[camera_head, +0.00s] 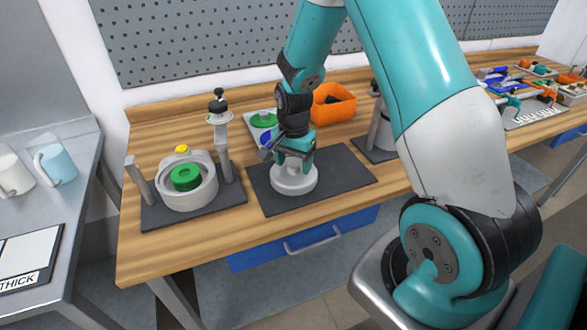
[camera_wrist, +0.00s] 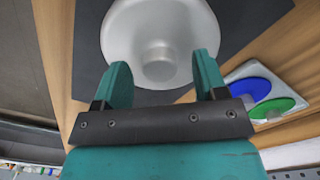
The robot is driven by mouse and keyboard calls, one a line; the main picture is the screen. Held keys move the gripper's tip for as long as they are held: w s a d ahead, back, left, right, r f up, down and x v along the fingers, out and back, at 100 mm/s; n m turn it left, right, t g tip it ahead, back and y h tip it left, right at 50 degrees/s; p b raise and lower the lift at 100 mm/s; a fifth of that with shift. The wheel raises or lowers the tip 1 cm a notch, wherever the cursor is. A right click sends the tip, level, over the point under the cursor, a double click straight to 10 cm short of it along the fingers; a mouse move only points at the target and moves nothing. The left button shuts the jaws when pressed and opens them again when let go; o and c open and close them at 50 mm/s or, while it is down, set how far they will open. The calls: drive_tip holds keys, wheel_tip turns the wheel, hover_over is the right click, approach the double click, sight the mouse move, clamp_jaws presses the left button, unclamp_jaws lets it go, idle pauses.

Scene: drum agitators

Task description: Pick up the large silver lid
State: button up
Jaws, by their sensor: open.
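The large silver lid (camera_head: 294,181) is a round, pale grey disc with a raised centre knob. It lies on a dark mat (camera_head: 349,169) on the wooden bench. In the wrist view the lid (camera_wrist: 128,30) fills the top middle, with its knob (camera_wrist: 160,58) facing the camera. My gripper (camera_head: 293,162) is above the lid in the head view and hides part of it. In the wrist view my gripper (camera_wrist: 164,78) is open, with the knob between and slightly beyond the two teal fingers. I cannot tell whether the fingers touch the lid.
Left of the mat stands a drum (camera_head: 203,192) with a green part (camera_head: 185,177) inside, beside an upright agitator post (camera_head: 220,135). Behind are an orange bin (camera_head: 333,103) and a tray with green and blue discs (camera_wrist: 276,106). Another post stands close on the right.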

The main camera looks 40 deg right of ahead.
drive_tip(key=shift+f, duration=0.4)
drive_tip(key=c, duration=1.2)
clamp_jaws()
drive_tip(key=shift+r, duration=0.15)
